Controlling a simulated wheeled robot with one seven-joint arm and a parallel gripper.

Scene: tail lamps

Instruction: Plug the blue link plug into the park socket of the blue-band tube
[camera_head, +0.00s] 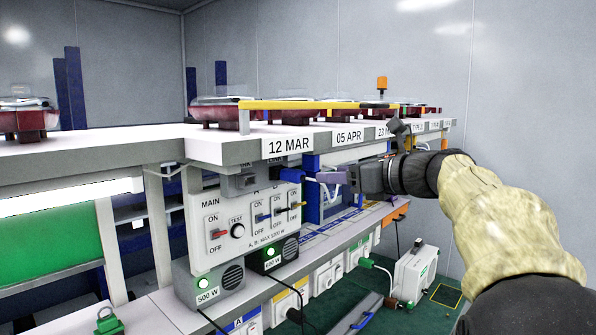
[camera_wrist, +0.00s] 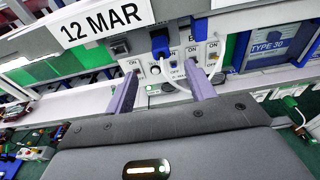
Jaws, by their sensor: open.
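A blue plug (camera_wrist: 160,42) sits upright at a dark socket on the white switch panel in the wrist view, with a white cable curving down from it. In the head view the blue plug (camera_head: 291,175) is at the panel's upper right edge. My gripper (camera_wrist: 160,70) is open and empty, its two purple-grey fingers spread below and to either side of the plug. In the head view my gripper (camera_head: 332,178) is just right of the plug, pointing at it. I cannot make out a blue-band tube or its park socket in either view.
The switch panel (camera_head: 225,227) carries MAIN, A and B switches. The shelf edge with date labels (camera_head: 288,146) overhangs it. Two power boxes, 500 W (camera_head: 209,283) and 600 W (camera_head: 275,254), stand below. A blue-framed TYPE 30 panel (camera_wrist: 270,42) is to the right. Cables hang lower down.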

